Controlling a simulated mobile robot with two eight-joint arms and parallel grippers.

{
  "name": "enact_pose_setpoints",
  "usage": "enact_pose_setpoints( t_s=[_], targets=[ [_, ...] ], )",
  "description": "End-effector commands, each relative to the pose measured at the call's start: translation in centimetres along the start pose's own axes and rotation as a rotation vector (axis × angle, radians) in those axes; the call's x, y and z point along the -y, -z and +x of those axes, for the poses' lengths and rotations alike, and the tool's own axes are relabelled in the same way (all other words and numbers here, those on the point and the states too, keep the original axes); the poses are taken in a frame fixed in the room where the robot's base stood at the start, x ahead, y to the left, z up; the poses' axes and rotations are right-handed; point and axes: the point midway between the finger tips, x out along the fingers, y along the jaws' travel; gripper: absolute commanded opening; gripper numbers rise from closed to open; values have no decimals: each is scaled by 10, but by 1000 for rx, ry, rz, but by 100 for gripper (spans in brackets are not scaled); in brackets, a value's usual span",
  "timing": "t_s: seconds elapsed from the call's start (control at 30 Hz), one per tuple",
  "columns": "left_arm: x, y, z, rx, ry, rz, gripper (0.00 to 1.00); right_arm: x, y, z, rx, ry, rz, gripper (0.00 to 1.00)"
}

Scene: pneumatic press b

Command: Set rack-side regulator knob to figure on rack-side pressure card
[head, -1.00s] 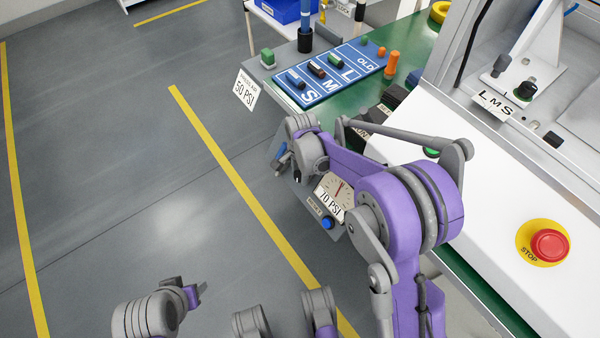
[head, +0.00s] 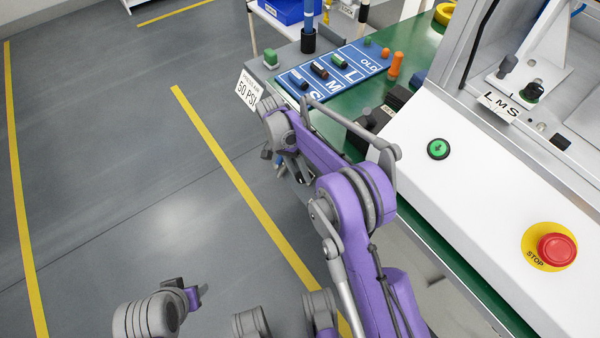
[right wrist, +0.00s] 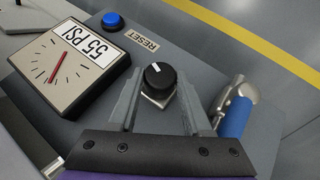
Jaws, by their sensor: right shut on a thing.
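The pressure card (head: 248,90) reads 50 PSI and hangs at the table's left edge; its small upper line is too small to read. The regulator knob (right wrist: 160,76) is black with a white pointer line and sits on a grey panel. My right gripper (right wrist: 162,86) is shut on the knob, one finger on each side. The gauge (right wrist: 69,65) beside it has a red needle, and its display reads 55 PSI. In the head view my right arm hides the knob and gauge. My left gripper (head: 186,293) is low at the left, its fingers unclear.
A blue button (right wrist: 113,20) labelled RESET is on the same panel. A blue-handled fitting (right wrist: 236,112) is close beside the right finger.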

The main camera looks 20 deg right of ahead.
Motion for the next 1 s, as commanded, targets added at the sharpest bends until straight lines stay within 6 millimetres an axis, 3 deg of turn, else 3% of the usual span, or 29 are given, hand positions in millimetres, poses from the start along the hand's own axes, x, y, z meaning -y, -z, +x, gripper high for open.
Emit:
enact_pose_setpoints(
  t_s=[0.47,0.5,0.63,1.0],
  targets=[
    [0,0,0,0,0,0,50,0,0,0,-3,-13,-9,0],
    [0,0,0,0,0,0,50,0,1,0,-3,-13,-9,52],
    [0,0,0,0,0,0,50,0,0,0,-2,-13,-9,76],
    [0,0,-1,0,0,0,50,0,0,-4,-1,-13,-9,79]
  ],
)
